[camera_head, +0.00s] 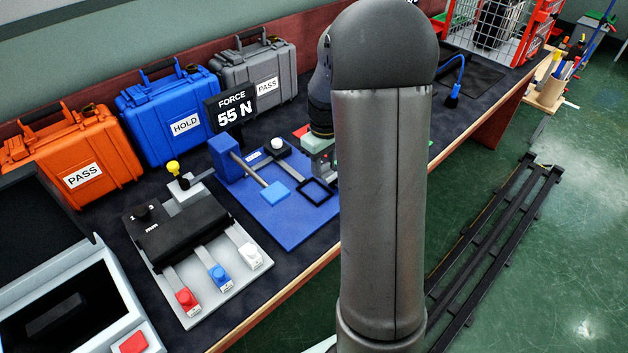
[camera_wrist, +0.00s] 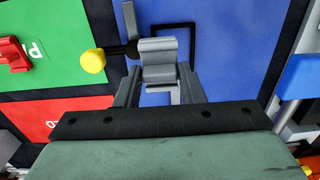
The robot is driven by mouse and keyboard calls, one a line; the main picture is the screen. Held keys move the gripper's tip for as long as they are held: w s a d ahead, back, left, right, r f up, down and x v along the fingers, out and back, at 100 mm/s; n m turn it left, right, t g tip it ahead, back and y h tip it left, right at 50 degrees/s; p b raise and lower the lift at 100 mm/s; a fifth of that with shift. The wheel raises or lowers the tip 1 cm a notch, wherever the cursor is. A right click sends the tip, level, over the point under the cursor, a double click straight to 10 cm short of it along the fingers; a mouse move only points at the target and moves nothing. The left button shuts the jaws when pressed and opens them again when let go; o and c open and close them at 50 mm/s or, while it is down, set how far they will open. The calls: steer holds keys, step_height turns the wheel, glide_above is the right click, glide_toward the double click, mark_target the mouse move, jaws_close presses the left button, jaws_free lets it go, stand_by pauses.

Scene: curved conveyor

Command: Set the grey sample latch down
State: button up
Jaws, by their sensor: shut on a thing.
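The grey sample latch (camera_wrist: 159,62) is in my gripper (camera_wrist: 160,88), between the two grey fingers in the wrist view. A black rod with a yellow knob (camera_wrist: 93,61) sticks out to its left, apparently part of the latch. The latch is over the blue test mat (camera_wrist: 225,75), overlapping the black square outline (camera_wrist: 186,22) in the picture. I cannot tell whether the latch touches the mat. The square outline (camera_head: 316,190) shows there, on the blue mat (camera_head: 284,226).
In the wrist view, a green pad (camera_wrist: 70,25) with a red item (camera_wrist: 12,54) and a red pad (camera_wrist: 50,108) lie to the left. The blue tester post (camera_head: 228,158) and a display reading 55 N (camera_head: 232,107) stand near the mat. Cases line the back.

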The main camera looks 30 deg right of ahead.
steer(key=a+f, duration=0.2)
steer(key=shift+w+f, duration=0.3)
steer(key=shift+a+f, duration=0.2)
steer(key=shift+f, duration=1.5)
steer(key=shift+w, duration=0.1)
steer(key=shift+f, duration=0.15)
steer(key=o, duration=1)
